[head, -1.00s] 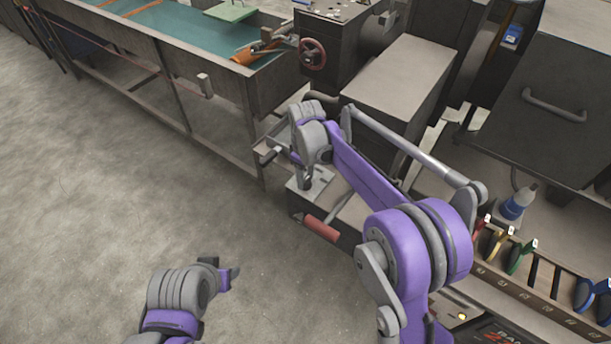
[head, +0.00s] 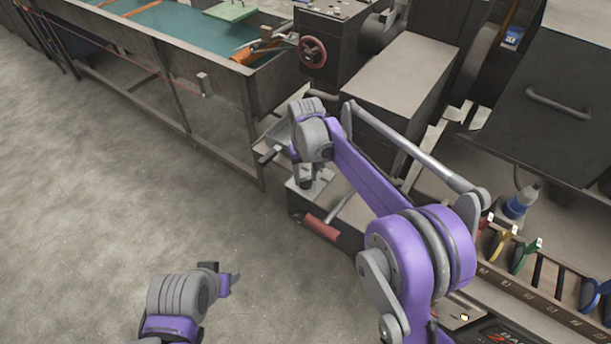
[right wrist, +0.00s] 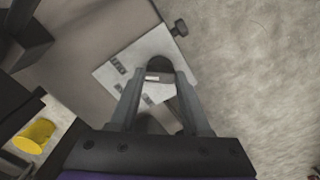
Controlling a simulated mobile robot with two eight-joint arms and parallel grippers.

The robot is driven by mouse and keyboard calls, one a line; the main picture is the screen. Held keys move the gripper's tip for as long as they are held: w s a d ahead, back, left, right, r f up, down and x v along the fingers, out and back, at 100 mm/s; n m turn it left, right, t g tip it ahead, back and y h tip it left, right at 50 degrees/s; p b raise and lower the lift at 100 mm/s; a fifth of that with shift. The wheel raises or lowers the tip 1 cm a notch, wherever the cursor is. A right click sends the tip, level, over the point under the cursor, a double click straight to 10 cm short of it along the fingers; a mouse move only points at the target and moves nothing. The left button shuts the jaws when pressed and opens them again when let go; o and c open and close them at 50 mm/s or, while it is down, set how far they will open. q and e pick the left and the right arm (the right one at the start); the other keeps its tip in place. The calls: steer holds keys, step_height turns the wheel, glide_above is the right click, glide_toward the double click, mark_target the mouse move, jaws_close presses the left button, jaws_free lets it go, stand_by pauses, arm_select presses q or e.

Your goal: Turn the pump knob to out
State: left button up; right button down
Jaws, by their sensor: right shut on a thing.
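The pump knob (right wrist: 158,64) is a dark round knob with a small light label. It stands on a pale metal plate (right wrist: 112,72) with small dark markings that are too blurred to read. My right gripper (right wrist: 161,82) is shut on the knob, with one finger on each side in the right wrist view. In the head view my right gripper (head: 307,184) points down at the pale plate (head: 326,177), and the knob is hidden behind it. My left gripper (head: 231,280) hangs over bare floor, away from the knob; its jaw opening is unclear.
A trough (head: 218,88) with teal contents and a red handwheel (head: 313,52) lie behind. A tool rack (head: 538,298) and a blue-and-white bottle (head: 520,203) are at right. The floor at left is clear.

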mark_target(305, 179)
steer(key=shift+m, duration=1.1)
steer(key=shift+c, duration=1.8)
jaws_free()
step_height(305, 179, up, 11)
steer(key=shift+f, duration=0.15)
